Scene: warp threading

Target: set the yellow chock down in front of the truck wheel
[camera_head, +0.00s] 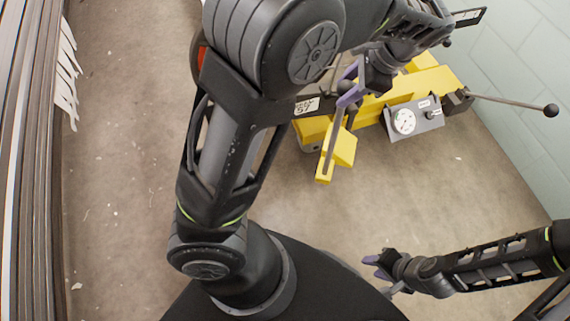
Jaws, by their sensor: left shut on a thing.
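The yellow chock (343,153) is a small wedge-like block with a grey rod rising from it. It is near the floor, in front of the yellow truck-like body (440,82). My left gripper (350,95), with purple fingers, is above the chock and shut on the upper end of its rod. I cannot tell whether the chock touches the floor. A grey rounded part (309,146) beside the chock may be the truck wheel; it is mostly hidden. My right gripper (374,267) is lower in the picture, apart from the chock, with its purple fingers open and empty.
A grey box with a round gauge (404,121) sits on the yellow body's near side. A lever with a black ball (551,110) sticks out right, near the pale block wall (540,60). Dark slats (30,160) line the left. The floor (440,200) between is clear.

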